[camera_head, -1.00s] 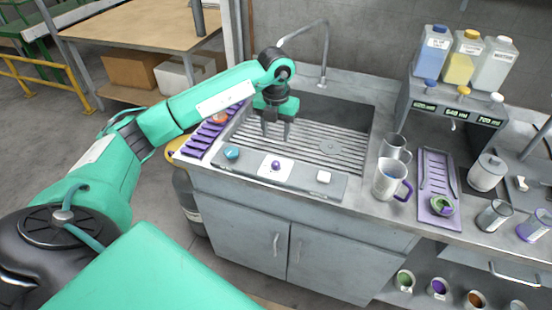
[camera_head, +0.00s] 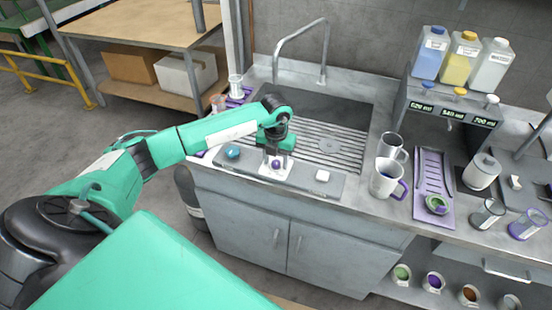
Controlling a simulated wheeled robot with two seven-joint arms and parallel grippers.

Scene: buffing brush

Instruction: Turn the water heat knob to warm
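A control panel (camera_head: 300,179) runs along the front of the sink. It carries a round blue knob (camera_head: 232,152), a purple knob (camera_head: 276,164) on a white plate, and a small white block (camera_head: 323,176) to the right. I cannot read any warm marking, nor tell from labels which is the water heat knob. My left gripper (camera_head: 276,157) points down at the purple knob, with its fingers apart on either side of it. I cannot tell whether they touch it. My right gripper is not in view.
The sink (camera_head: 345,150) with its slatted grate and tall faucet (camera_head: 324,60) lies behind the panel. Glass vessels (camera_head: 236,86) stand at the sink's left.

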